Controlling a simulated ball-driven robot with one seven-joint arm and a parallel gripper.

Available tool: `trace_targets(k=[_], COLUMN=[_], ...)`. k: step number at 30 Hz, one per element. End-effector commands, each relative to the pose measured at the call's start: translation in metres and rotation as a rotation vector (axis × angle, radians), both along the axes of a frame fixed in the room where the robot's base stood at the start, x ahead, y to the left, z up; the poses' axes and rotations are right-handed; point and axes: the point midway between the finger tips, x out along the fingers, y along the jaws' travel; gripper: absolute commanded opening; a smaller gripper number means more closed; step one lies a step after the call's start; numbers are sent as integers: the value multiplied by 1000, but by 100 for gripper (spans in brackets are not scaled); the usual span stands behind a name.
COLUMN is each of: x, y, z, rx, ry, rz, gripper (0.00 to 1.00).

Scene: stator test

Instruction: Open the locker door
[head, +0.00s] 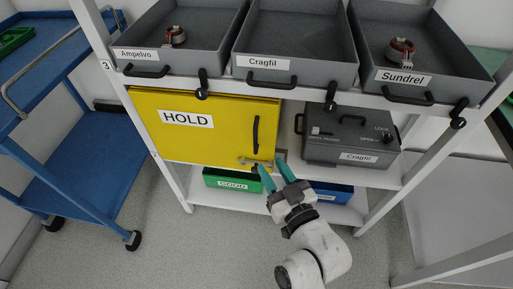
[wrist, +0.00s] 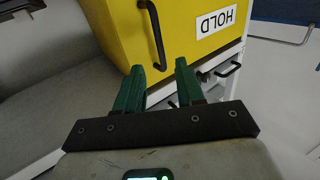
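The yellow locker door (head: 205,138) carries a HOLD label and looks shut on the middle shelf. A black vertical bar handle (head: 256,134) is near its right edge. My gripper (head: 268,164) is open, with teal fingers just below the handle and close to the latch, partly covering that corner. In the wrist view the picture is upside down: the yellow door (wrist: 190,28) and handle (wrist: 154,34) lie beyond my open fingers (wrist: 159,68). Nothing is between the fingers, and they look apart from the handle.
A grey test box (head: 350,137) with a Cragfil label stands right of the locker. Grey trays (head: 295,45) line the top shelf. A green GOOD bin (head: 232,181) and a blue bin (head: 335,192) sit below. A blue cart (head: 75,165) stands left. The front floor is clear.

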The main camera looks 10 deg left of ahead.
Motion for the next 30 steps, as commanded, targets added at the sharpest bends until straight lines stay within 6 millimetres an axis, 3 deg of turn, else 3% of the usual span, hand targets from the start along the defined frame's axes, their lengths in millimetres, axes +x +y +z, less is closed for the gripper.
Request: trace_targets(k=[9,15,27,30], x=[50,69,75,75], y=[30,42,45,45], z=[1,0,0,0], rx=[-3,-1,-2,-2], ry=[-2,0,1,1], rz=[0,0,-1,-1], gripper=[38,38,38,29])
